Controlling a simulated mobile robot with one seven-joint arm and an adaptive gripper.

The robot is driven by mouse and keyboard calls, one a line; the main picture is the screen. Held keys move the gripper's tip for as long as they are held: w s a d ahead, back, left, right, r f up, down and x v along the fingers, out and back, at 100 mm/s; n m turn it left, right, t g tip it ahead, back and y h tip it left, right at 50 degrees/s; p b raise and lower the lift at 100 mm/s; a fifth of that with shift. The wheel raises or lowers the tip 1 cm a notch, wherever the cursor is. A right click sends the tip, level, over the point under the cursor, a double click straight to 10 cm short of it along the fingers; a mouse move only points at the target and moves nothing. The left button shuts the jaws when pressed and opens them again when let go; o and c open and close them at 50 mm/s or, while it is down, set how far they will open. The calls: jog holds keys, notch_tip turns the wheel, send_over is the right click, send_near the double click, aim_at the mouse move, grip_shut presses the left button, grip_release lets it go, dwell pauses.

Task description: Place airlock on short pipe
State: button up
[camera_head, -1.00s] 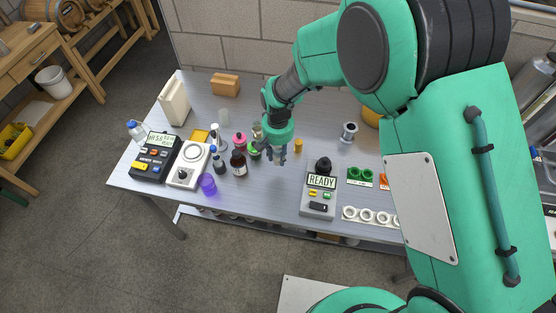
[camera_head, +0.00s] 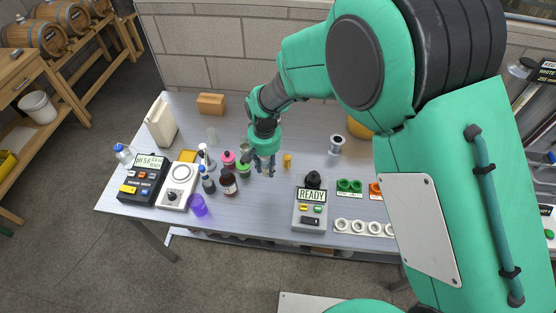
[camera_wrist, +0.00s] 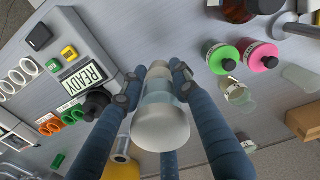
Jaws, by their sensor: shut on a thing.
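My gripper (camera_wrist: 152,85) is shut on a pale, translucent, cup-like piece (camera_wrist: 160,125), seen end-on between the fingers in the wrist view; it looks like the airlock. In the head view my gripper (camera_head: 263,167) is above the bench, right of the bottles, and the held piece is hard to make out there. A short silver flanged piece (camera_head: 336,146) stands to the right of my gripper and may be the short pipe. A small brass cylinder (camera_head: 287,160) stands closer, just right of the fingers.
Several bottles, among them a brown one (camera_head: 228,184) and a pink-topped one (camera_head: 228,157), crowd left of my gripper. A device reading READY (camera_head: 310,210) stands front right, beside green rings (camera_head: 349,186) and white rings (camera_head: 357,227). A wooden block (camera_head: 211,103) lies at the back.

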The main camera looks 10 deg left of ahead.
jog(key=shift+r, duration=0.1)
notch_tip(320, 180, up, 8)
jog(key=w+d+m+p, duration=0.1)
jog(key=w+d, duration=0.2)
jog(key=d, duration=1.1)
jog(key=w+d, duration=0.3)
jog(key=d, duration=1)
jog(key=f, duration=0.5)
jog(key=shift+w+d, duration=0.1)
jog(key=shift+d, duration=0.1)
jog(key=w, duration=0.5)
jog(key=w+a+f, duration=0.1)
jog(key=w, duration=1)
jog(key=shift+a+f+b, duration=0.2)
jog(key=shift+b, duration=0.2)
jog(key=shift+s, duration=0.1)
